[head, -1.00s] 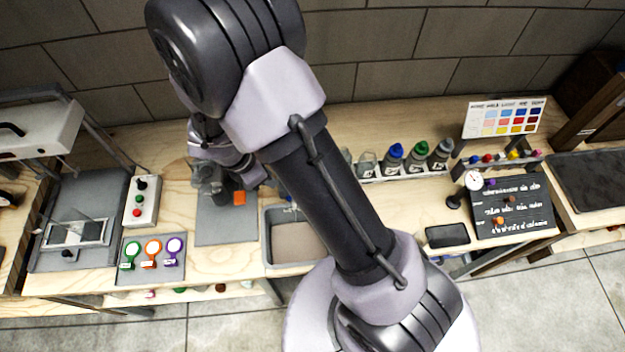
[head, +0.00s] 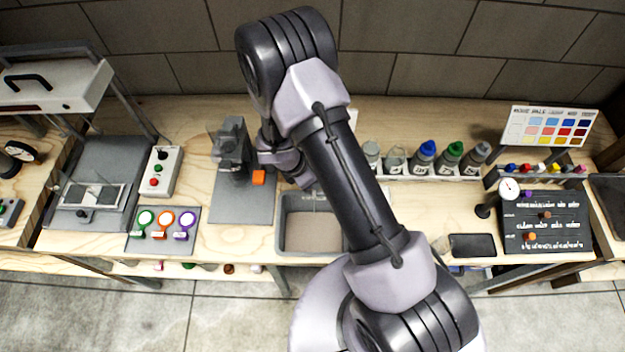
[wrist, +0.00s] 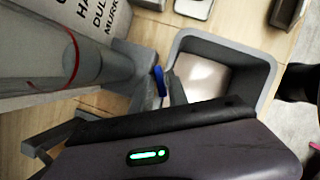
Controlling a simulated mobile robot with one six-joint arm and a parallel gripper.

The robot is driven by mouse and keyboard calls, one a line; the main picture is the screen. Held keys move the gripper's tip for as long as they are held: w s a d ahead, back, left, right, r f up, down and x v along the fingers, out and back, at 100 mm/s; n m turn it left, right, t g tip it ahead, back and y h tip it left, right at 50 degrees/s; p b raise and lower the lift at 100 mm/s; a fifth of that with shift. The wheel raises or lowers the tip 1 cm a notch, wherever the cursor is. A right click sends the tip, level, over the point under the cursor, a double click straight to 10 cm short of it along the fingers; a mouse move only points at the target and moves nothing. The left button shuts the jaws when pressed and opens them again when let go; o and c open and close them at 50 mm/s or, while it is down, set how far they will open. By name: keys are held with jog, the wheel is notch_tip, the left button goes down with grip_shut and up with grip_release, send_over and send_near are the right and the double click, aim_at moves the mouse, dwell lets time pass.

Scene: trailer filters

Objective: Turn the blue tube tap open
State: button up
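The blue tap (wrist: 159,80) shows in the wrist view as a small blue piece between a grey upright part and the grey basin (wrist: 262,66). In the head view my arm covers that spot, and I cannot make out the tap there. The basin (head: 283,240) also shows in the head view, left of my arm. A dark housing with a green light (wrist: 200,150), which looks like my gripper's body, fills the lower wrist view, below the tap.
A pale cylinder with a red ring (wrist: 65,60) is close in the wrist view. A row of bottles (head: 428,152) stands right of my arm.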

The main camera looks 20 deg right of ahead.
jog(key=shift+c, duration=0.2)
grip_shut()
jog(key=shift+f+b, duration=0.1)
jog(key=shift+b, duration=0.25)
jog(key=shift+f+n+b, duration=0.1)
jog(key=shift+n+b, duration=0.6)
jog(key=shift+b, duration=0.15)
jog(key=n+t+b, duration=0.1)
jog(key=n+b, duration=0.1)
jog(key=b, duration=0.2)
jog(key=shift+s+f, duration=0.1)
jog(key=shift+f, duration=0.05)
jog(key=n+b, duration=0.2)
jog(key=n+t+y+b, duration=0.1)
jog(key=n+b, duration=0.1)
jog(key=b, duration=0.1)
jog(key=shift+s+d+n+t+y, duration=0.1)
jog(key=shift+n+t+y, duration=0.2)
jog(key=shift+n, duration=0.1)
jog(key=shift+d+r+n+t+y+b, duration=0.1)
jog(key=shift+n+y+b, duration=0.15)
jog(key=shift+n+b, duration=0.35)
jog(key=shift+a+r+n+t+y+b, duration=0.1)
jog(key=shift+r+n+y+b, duration=0.1)
jog(key=shift+n+b, duration=0.4)
jog(key=shift+d+r+n+t+y+b, duration=0.1)
jog(key=shift+n+y+b, duration=0.15)
jog(key=shift+n+b, duration=0.35)
